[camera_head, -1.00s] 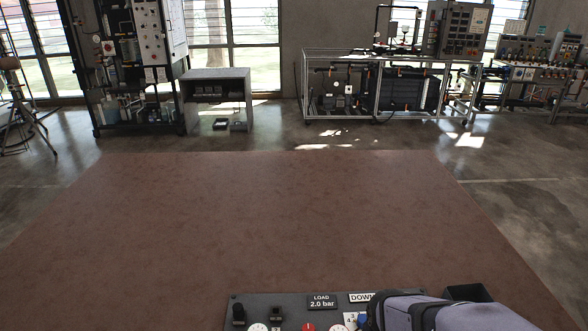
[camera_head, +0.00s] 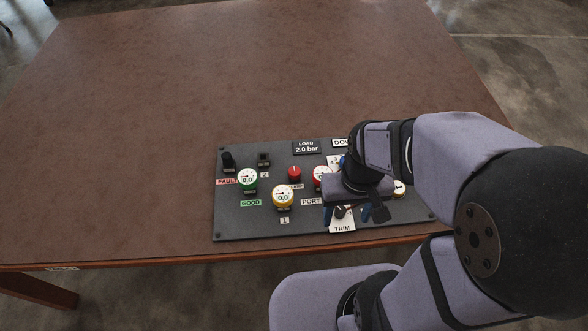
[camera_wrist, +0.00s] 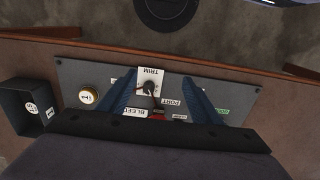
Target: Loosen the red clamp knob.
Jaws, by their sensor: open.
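The red knob (camera_head: 294,173) stands on the dark panel (camera_head: 230,222), left of centre in the head view; a partly readable label lies below it. My gripper (camera_head: 353,213) is to the right of the knob and apart from it, over the panel's right half. Its blue fingers are open and straddle the white TRIM plate (camera_head: 342,226), which has a dark knob on it. The wrist view shows the open fingers (camera_wrist: 159,82) around the TRIM plate (camera_wrist: 150,77). A bit of red shows low between them, mostly hidden; I cannot tell which part it is.
Two black fittings are at the panel's upper left. A dark box (camera_wrist: 28,107) shows at left in the wrist view. The brown table (camera_head: 180,90) behind is clear.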

